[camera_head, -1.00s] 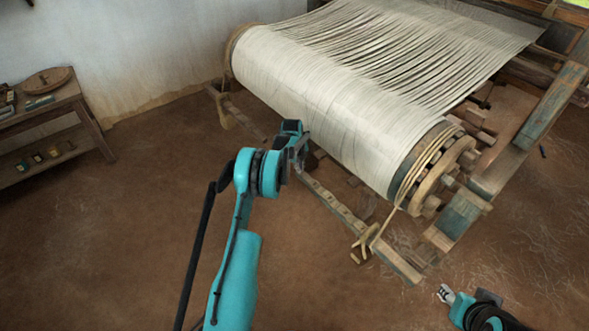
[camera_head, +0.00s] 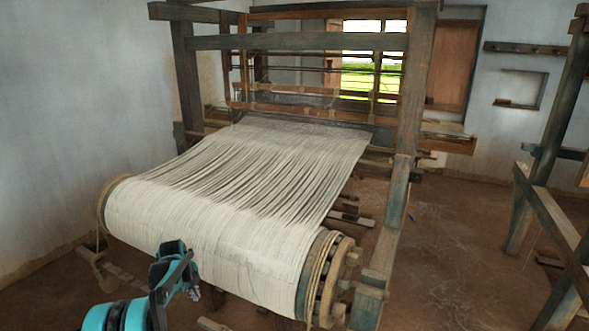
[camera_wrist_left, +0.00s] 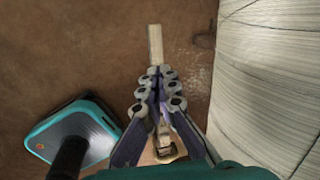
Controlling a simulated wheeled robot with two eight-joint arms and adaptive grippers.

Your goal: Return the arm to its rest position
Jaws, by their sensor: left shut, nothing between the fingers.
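My left gripper (camera_head: 193,291) is low in the head view, in front of the loom's cloth roll, with the teal arm below it. In the left wrist view its two fingers (camera_wrist_left: 159,76) lie together, shut and empty. The pale roll (camera_wrist_left: 275,80) stands to the right of the fingers there, with a gap between them. My right gripper is not in view now.
The loom's roll of pale threads (camera_head: 210,225) fills the middle, with a wooden ratchet wheel (camera_head: 335,280) at its right end. A wooden frame (camera_head: 565,235) stands at the far right. Bare earth floor (camera_head: 450,250) lies between them.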

